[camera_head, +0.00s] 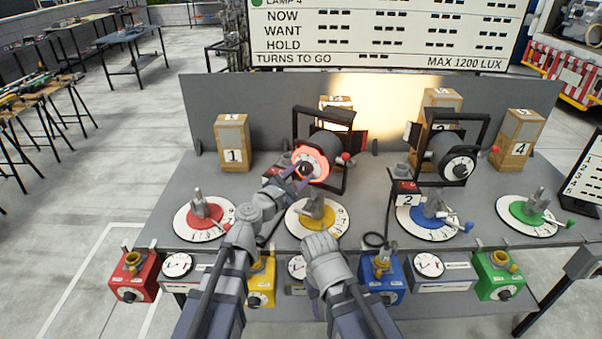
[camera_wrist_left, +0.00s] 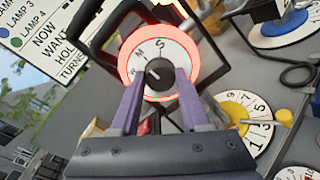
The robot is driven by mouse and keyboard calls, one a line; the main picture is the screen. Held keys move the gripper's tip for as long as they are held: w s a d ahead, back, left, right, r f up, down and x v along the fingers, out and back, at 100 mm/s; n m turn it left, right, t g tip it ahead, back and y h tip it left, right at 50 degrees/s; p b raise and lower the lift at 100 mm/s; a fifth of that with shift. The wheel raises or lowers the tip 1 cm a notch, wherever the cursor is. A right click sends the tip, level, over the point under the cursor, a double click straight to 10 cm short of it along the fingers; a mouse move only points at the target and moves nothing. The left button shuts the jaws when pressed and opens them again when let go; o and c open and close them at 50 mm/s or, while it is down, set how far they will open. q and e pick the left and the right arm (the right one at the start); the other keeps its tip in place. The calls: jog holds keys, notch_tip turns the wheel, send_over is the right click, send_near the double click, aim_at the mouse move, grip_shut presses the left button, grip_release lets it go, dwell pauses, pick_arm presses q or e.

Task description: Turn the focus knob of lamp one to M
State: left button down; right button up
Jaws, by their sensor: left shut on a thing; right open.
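Lamp one (camera_head: 321,146) is the left of the two dark lamps on the bench, with its round focus dial glowing red-orange at the rim. In the left wrist view its white dial face (camera_wrist_left: 178,52) carries letters, with S at the top and M to its left. The black focus knob (camera_wrist_left: 159,73) is at the dial's middle. My left gripper (camera_head: 300,176) is shut on the knob, its two purple fingers on either side of it. My right gripper (camera_head: 321,238) is open, low in front of the yellow dial; its fingertips are hard to make out.
Lamp two (camera_head: 452,157) stands to the right. Red (camera_head: 200,221), yellow (camera_head: 333,221), blue (camera_head: 433,226) and green (camera_head: 527,219) dials with posts line the bench. Numbered wooden blocks stand behind. A lit patch shows on the grey back panel (camera_head: 290,88).

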dwell(0.3)
pick_arm(q)
jog(key=shift+c, duration=1.9)
grip_release()
